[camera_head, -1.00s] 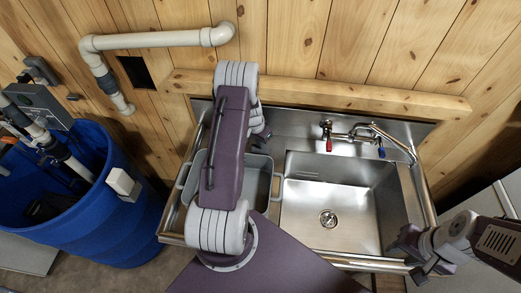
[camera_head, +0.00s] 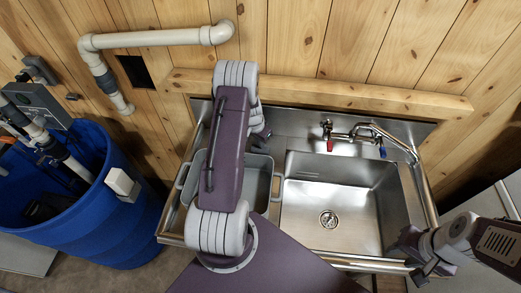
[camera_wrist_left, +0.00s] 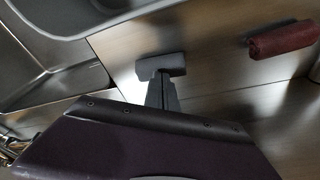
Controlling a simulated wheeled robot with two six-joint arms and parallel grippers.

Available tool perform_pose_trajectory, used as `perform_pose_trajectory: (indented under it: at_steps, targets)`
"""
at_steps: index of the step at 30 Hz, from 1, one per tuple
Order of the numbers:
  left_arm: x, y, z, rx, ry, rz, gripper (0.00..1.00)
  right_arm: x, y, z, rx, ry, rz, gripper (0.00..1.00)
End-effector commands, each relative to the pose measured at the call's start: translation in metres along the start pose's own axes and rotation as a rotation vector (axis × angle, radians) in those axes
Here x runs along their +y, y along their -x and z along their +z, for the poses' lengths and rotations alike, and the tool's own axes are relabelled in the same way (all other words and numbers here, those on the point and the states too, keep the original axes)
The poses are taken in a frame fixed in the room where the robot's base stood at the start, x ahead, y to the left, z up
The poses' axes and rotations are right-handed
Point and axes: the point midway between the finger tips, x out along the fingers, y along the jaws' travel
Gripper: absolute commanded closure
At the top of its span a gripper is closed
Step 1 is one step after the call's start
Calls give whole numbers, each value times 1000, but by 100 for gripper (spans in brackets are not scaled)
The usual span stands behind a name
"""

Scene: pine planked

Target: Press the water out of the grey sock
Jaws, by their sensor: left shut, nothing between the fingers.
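I cannot make out the grey sock in either view. In the head view my left arm stretches over the grey tub, hides its middle and mostly covers my left gripper. In the left wrist view my left gripper (camera_wrist_left: 162,72) shows as narrow grey fingers, shut with nothing between them. The grey tub (camera_head: 262,160) stands on the left side of the steel sink unit; its rim (camera_wrist_left: 105,20) crosses the top left of the wrist view. My right gripper (camera_head: 422,258) is at the front right of the sink, its jaw state unclear.
The sink basin (camera_head: 325,200) is empty, with a drain and a tap (camera_head: 352,136) behind it. A dark red object (camera_wrist_left: 283,40) lies at the right of the wrist view. A blue barrel (camera_head: 95,215) stands left of the unit; a plank wall is behind.

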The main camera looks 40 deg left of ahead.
Motion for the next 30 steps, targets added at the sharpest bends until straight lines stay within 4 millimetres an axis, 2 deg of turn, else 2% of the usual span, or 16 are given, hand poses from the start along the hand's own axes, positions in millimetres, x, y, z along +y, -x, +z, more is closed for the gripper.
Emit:
perform_pose_trajectory:
  at_steps: [8, 30]
  targets:
    - [2, 1, 2, -7, 0, 4, 100, 0, 2, 0, 0, 0, 0, 64]
    - [0, 73, -14, -2, 0, 1, 100, -1, 51, -5, 0, 0, 0, 64]
